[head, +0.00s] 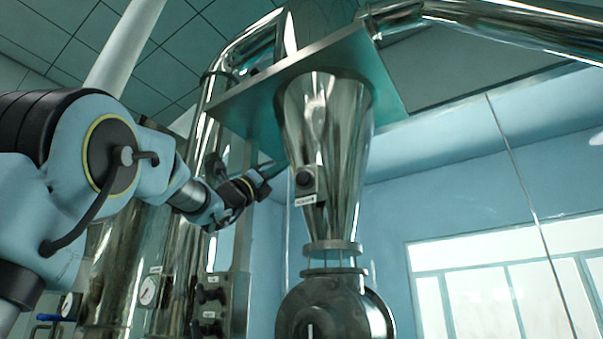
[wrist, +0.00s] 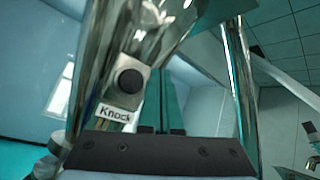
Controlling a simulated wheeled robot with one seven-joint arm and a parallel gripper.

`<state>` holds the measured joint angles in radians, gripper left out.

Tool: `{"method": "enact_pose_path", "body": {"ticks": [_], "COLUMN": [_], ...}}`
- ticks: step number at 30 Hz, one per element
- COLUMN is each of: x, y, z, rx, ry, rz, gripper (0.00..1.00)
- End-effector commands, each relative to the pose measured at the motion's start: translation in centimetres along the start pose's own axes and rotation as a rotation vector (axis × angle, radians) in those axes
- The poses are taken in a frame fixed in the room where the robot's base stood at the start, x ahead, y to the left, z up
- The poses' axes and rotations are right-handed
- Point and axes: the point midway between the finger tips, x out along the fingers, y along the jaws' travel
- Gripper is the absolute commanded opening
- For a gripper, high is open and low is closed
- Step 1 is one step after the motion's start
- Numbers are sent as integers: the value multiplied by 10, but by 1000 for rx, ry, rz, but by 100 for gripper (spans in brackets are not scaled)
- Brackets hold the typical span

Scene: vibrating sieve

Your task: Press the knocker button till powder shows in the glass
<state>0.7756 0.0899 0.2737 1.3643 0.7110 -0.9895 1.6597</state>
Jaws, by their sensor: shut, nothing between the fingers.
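The knocker button (head: 304,178) is a round black button on a small grey box fixed to the polished steel cone (head: 335,130). It also shows in the wrist view (wrist: 130,80), with a label reading "Knock" below it. My gripper (head: 270,173) is shut and empty, just left of the button in the head view and apart from it.
A rounded steel valve body (head: 335,308) sits below the glass. A panel with black knobs (head: 211,292) and a gauge (head: 149,290) stand at lower left. A flat steel plate (head: 300,80) surrounds the cone's top. Open air lies right of the cone.

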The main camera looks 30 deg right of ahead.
Motion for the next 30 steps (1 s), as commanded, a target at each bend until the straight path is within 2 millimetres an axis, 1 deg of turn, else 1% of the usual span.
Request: {"method": "enact_pose_path", "body": {"ticks": [1,3,7,12,18,30], "x": [10,17,25,34,39,39], "y": [3,8,17,25,28,28], "z": [-1,-6,-17,-25,-28,-28], "rx": [-2,-3,-1,-1,-1,-1], "ry": [3,2,1,1,0,0], "rz": [1,0,-1,0,-1,0], "gripper": [0,0,0,0,0,0]}}
